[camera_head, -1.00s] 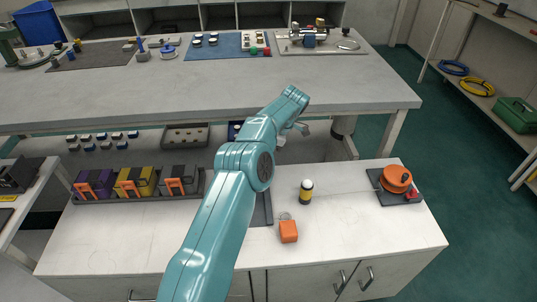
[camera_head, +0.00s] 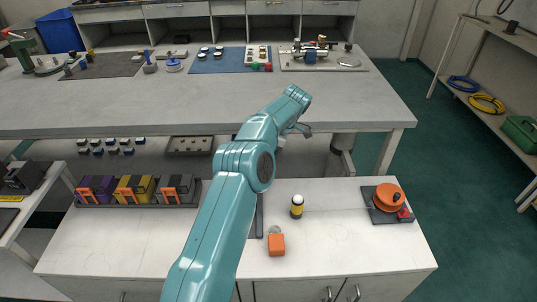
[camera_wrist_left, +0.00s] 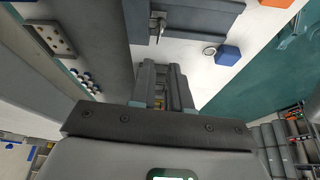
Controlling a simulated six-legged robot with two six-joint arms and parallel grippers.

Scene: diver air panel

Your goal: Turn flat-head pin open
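A silvery metal pin or latch (camera_wrist_left: 158,27) stands on a dark grey plate (camera_wrist_left: 195,18) at the top of the left wrist view. I cannot tell for sure whether it is the flat-head pin. My left gripper (camera_wrist_left: 161,68) points toward it, with a narrow gap between its two dark fingers. Nothing is clearly held, and the fingertips appear apart from the pin. In the head view my teal left arm rises through the middle and hides most of the gripper and of the dark plate (camera_head: 260,215). My right gripper is not in view.
On the near counter (camera_head: 345,245) are a yellow-black cylinder (camera_head: 297,207), an orange block (camera_head: 276,245) with a ring, an orange reel (camera_head: 388,197) and several orange-handled boxes (camera_head: 135,188). The far bench (camera_head: 200,105) carries a valve assembly (camera_head: 312,52) on a tray.

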